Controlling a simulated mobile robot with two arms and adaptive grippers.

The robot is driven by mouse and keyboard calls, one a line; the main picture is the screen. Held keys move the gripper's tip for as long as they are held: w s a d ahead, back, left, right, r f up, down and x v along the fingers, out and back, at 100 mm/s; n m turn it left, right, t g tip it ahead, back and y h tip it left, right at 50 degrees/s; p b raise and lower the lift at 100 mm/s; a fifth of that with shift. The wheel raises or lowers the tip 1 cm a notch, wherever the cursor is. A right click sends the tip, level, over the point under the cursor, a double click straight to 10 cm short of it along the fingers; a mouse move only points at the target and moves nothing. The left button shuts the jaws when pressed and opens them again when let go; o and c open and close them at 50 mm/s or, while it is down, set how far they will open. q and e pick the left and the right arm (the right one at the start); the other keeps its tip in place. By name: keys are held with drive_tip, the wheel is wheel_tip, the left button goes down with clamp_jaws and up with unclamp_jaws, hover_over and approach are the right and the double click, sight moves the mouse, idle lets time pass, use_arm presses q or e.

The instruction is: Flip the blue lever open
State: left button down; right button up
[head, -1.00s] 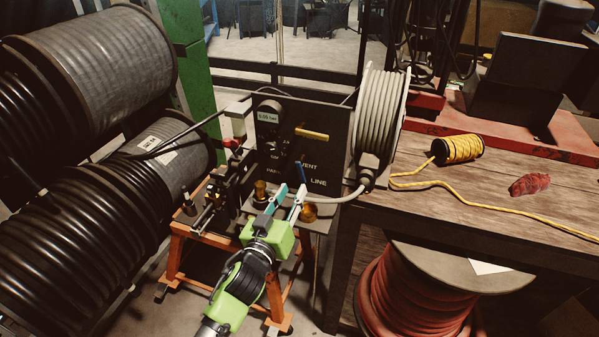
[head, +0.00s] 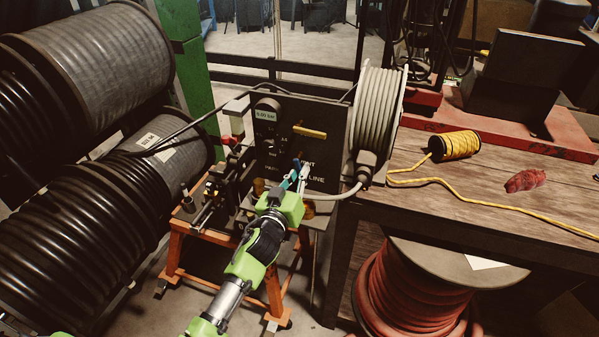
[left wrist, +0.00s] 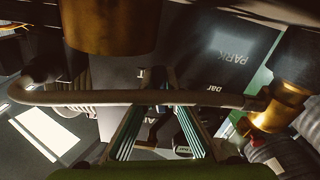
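The blue lever (head: 297,164) is on the dark front panel (head: 330,140) of the crimper, by the VENT and LINE lettering, partly hidden by my gripper. My left gripper (head: 296,173) reaches up to the panel from below, its fingertips at the lever. Its two fingers are apart, and I see no clear grip on the lever. In the left wrist view the fingers (left wrist: 156,78) run toward the panel with a gap between the tips, where a small dark bluish piece shows. My right gripper does not show.
A yellow handle (head: 310,132) sits above the lever. A grey hose reel (head: 380,110) stands right of the panel, its hose (head: 335,197) curving below. Brass parts (left wrist: 112,25) are near. Large black hose reels (head: 70,240) fill the left.

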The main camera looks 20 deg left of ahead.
use_arm(q)
drive_tip(key=shift+a+m, duration=0.25)
drive_tip(key=shift+m, duration=0.55)
drive_tip(key=shift+a+m, duration=0.25)
drive_tip(key=shift+m, duration=0.55)
drive_tip(key=c, duration=2.1)
unclamp_jaws()
drive_tip(key=s, duration=1.2)
drive_tip(key=shift+a, duration=0.2)
drive_tip(key=shift+f, duration=0.1)
